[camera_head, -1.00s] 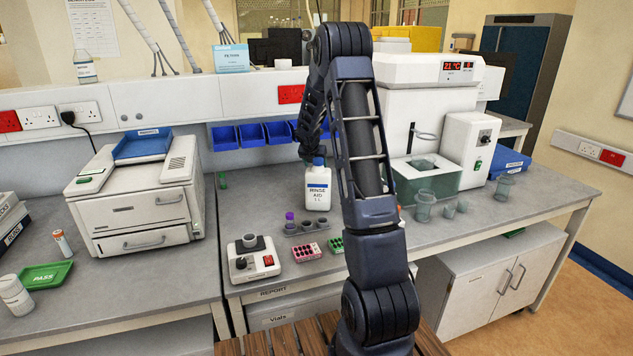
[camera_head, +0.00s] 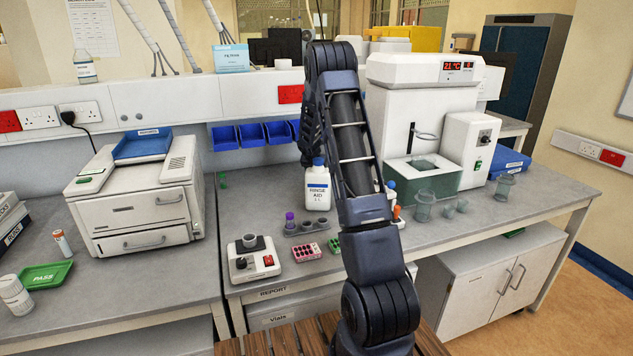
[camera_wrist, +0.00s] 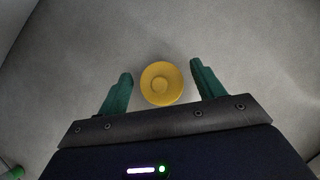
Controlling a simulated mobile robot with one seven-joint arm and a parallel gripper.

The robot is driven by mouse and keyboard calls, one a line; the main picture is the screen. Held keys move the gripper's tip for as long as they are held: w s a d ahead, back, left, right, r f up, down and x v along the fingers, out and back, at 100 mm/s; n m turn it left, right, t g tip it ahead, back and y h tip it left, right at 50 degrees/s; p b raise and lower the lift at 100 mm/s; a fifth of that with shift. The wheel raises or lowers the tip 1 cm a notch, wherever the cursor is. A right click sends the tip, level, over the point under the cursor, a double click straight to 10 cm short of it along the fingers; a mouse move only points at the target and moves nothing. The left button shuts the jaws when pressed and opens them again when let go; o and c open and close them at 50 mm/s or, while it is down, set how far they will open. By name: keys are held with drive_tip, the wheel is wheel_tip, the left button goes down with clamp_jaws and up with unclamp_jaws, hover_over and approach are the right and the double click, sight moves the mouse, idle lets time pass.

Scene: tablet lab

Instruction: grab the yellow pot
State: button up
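The yellow pot (camera_wrist: 161,84) shows in the wrist view as a round yellow shape with concentric rings, seen from above on the grey bench top. My gripper (camera_wrist: 161,88) is open, with one green finger on each side of the pot. There is a visible gap between the pot and each finger, and the pot lies slightly nearer the left finger. In the head view the pot does not show; my arm covers the part of the bench behind it, and the gripper fingers cannot be made out there.
A white rinse aid bottle (camera_head: 317,187) stands on the bench beside my arm. A grey rack (camera_head: 306,227), a pink tube tray (camera_head: 307,252) and a small white device (camera_head: 254,263) are in front. Glass beakers (camera_head: 424,205) stand to the right. Blue bins (camera_head: 251,135) hang behind.

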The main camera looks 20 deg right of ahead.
drive_tip(key=c, duration=0.9)
drive_tip(key=shift+o, duration=0.2)
drive_tip(key=shift+r, duration=0.1)
